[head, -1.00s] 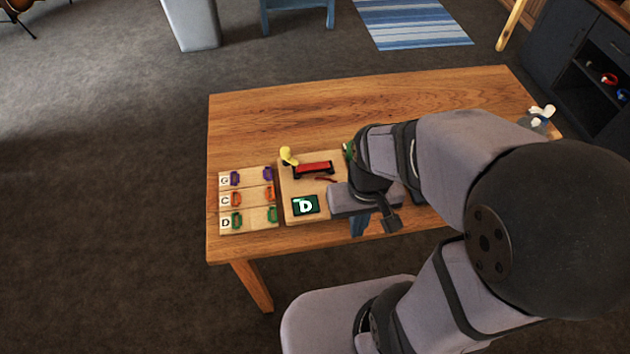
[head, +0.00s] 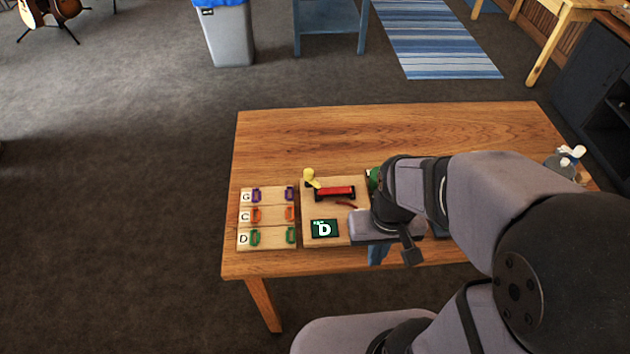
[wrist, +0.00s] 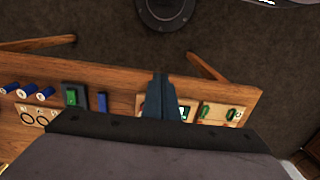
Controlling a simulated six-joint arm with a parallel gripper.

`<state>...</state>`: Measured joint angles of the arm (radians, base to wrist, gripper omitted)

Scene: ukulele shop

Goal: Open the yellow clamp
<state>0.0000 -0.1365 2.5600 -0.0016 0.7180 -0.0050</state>
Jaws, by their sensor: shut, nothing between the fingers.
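The yellow clamp (head: 311,178) stands at the back left of a wooden board on the table, its yellow lever sticking up. It sits at the left end of a red bar (head: 336,192) with black ends. I cannot tell its exact lever state at this size. My gripper (head: 378,253) is shut and empty. It is near the table's front edge, in front and to the right of the clamp, apart from it. In the wrist view my shut fingers (wrist: 167,98) point past the table's edge. The clamp does not show in the wrist view.
A dark green "D" card (head: 324,229) lies on the board. A rack lettered G, C, D (head: 268,200) with coloured clips is to its left. The back of the table (head: 390,128) is clear.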

